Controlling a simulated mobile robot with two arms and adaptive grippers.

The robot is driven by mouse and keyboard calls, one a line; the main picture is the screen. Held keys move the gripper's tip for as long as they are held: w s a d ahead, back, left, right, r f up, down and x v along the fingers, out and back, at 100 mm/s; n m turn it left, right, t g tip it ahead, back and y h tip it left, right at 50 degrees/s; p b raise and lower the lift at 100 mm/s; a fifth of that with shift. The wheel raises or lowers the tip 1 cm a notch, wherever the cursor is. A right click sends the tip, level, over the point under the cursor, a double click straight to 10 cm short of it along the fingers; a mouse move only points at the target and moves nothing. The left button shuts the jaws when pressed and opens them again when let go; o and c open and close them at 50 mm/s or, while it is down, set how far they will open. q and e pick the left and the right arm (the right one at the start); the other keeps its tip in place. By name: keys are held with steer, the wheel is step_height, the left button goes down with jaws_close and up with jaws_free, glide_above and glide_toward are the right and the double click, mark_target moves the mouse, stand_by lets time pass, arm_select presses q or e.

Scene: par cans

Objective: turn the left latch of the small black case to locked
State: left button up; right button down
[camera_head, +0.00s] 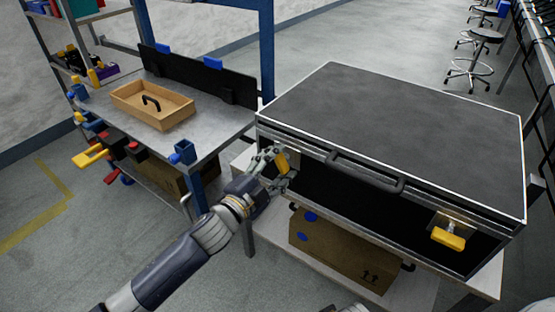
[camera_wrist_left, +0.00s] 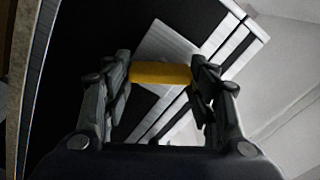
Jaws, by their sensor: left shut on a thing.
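The small black case (camera_head: 390,125) lies closed on a white-topped table, with silver edges and a black handle (camera_head: 365,172) on its front. Its left latch (camera_head: 283,162) is yellow on a metal plate, and my left gripper (camera_head: 276,168) is shut on it. In the left wrist view, the yellow latch (camera_wrist_left: 161,73) lies between the two fingers of the left gripper (camera_wrist_left: 160,80). The fingers partly hide the latch in the head view. The right latch (camera_head: 448,237) is yellow and sticks out from its plate. My right gripper does not show clearly.
A workbench (camera_head: 190,118) at left holds a wooden tray (camera_head: 165,108) with a black handle, and coloured clamps (camera_head: 90,155) hang on its edge. A cardboard box (camera_head: 335,250) sits under the case's table. Stools (camera_head: 475,60) stand far back on open floor.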

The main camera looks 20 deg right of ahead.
arm_select(q)
steer(key=m+p, duration=0.1)
steer(key=m, duration=0.1)
steer(key=shift+m, duration=0.4)
steer(key=shift+s+f+m+p, duration=0.1)
steer(key=shift+m+p, duration=0.2)
steer(key=shift+m, duration=1.3)
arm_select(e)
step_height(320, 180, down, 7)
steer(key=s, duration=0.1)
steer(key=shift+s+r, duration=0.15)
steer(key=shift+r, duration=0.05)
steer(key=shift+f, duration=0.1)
arm_select(q)
steer(key=o, duration=1.1)
steer(key=shift+c, duration=0.2)
steer(key=v, duration=1.2)
